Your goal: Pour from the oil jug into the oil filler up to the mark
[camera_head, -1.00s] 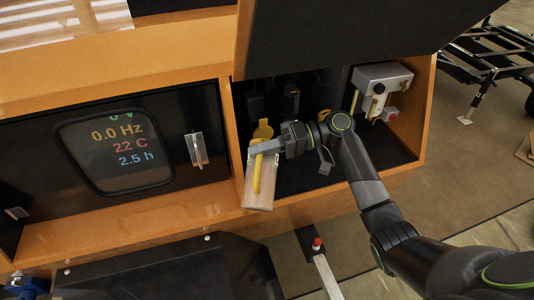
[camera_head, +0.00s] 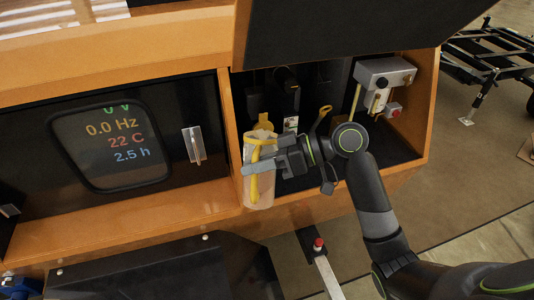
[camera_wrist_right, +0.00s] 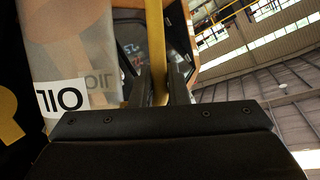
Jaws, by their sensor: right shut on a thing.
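The oil jug (camera_head: 259,196) is a translucent, pale container with a yellow handle, held at the front of the open engine compartment. It stands close to upright in the head view. In the right wrist view the jug (camera_wrist_right: 85,55) fills the left side, with an OIL label on it. My right gripper (camera_head: 262,164) is shut on the yellow handle, which shows between its fingers in the wrist view (camera_wrist_right: 158,55). A yellow part (camera_head: 265,122) just behind the jug's top may be the oil filler; the jug partly hides it. No level mark can be made out. My left gripper is not in view.
A yellow loop-topped stick (camera_head: 322,118) stands in the compartment. A grey box (camera_head: 384,73) is at its right. The raised dark lid (camera_head: 340,30) hangs above. A display panel (camera_head: 112,145) is at left, and a red-topped lever (camera_head: 319,246) is below.

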